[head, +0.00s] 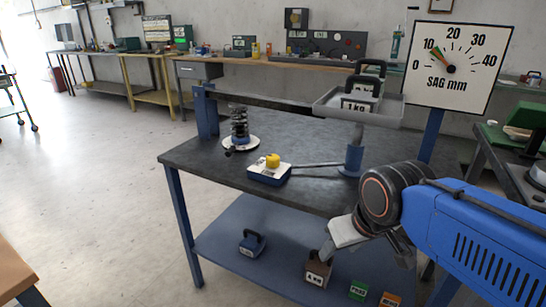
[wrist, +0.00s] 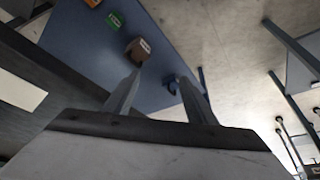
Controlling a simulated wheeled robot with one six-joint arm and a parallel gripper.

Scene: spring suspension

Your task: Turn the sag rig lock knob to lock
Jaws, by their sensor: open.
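The lock knob (head: 272,160) is a small yellow knob on top of a white and blue box (head: 268,173) on the dark bench top (head: 220,160). A thin rod runs from the box to a blue post (head: 354,158). My gripper (head: 333,248) is in front of the bench, below and right of the knob and well apart from it. In the wrist view my gripper (wrist: 168,85) is open, with nothing between its fingers. The knob does not show in the wrist view.
A coil spring (head: 240,125) stands on a white disc. A tray (head: 340,110) holds 1 kg weights beside the sag dial (head: 458,65). Floor at left is clear.

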